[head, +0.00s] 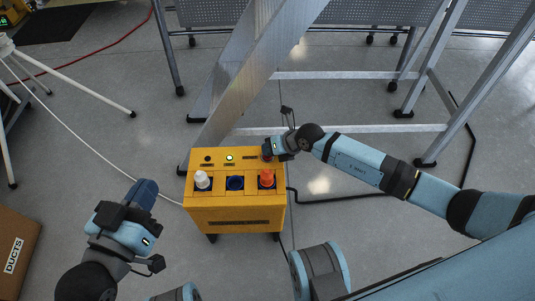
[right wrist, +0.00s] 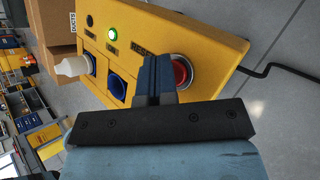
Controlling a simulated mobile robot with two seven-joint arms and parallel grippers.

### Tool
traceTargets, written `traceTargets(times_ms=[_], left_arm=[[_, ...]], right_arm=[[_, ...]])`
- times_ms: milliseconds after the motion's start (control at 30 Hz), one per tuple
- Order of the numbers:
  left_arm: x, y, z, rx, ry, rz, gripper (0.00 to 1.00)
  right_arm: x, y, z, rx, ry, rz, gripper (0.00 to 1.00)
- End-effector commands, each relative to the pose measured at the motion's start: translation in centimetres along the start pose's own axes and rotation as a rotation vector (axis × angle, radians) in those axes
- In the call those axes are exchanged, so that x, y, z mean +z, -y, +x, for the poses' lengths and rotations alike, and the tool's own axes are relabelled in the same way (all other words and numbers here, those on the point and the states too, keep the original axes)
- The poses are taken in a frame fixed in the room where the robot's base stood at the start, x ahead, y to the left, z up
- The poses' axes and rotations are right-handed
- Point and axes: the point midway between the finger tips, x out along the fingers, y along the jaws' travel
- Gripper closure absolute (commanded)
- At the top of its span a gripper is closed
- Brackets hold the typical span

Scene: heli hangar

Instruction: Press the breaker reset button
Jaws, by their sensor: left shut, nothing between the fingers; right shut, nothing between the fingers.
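A yellow breaker box (head: 236,213) stands on the floor in the middle of the head view. Its top carries a lit green-white lamp (head: 229,157), a dark button, and sockets with white and orange plugs. The red reset button (right wrist: 182,73) shows in the right wrist view, under the "RESET" label and partly hidden by my fingers. My right gripper (head: 270,151) is shut and empty, its tips at the button; I cannot tell whether they touch it. The shut fingers also show in the right wrist view (right wrist: 156,75). My left gripper (head: 143,192) is shut and empty, left of the box.
A metal ladder stand (head: 350,75) rises behind and right of the box. A black cable (head: 345,199) runs right along the floor. A white tripod (head: 75,80) stands at the left, and a cardboard box (head: 15,250) lies at the lower left. Floor between box and tripod is mostly clear.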

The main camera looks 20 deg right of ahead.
Motion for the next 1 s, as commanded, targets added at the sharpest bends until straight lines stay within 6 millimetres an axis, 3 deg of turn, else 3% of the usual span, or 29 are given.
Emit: traceTargets(times_ms=[400, 800, 1000], left_arm=[[-0.1, 0.0, 0.0, 0.0, 0.0, 0.0, 1.0], [-2.1, -0.3, -0.2, 0.0, 0.0, 0.0, 1.0], [-2.1, -0.3, -0.2, 0.0, -0.001, 0.0, 1.0]], right_arm=[[-0.1, 0.1, 0.1, 0.0, -0.002, 0.0, 1.0], [0.7, -0.8, -1.1, 0.0, -0.001, 0.0, 1.0], [0.7, -0.8, -1.0, 0.0, -0.001, 0.0, 1.0]])
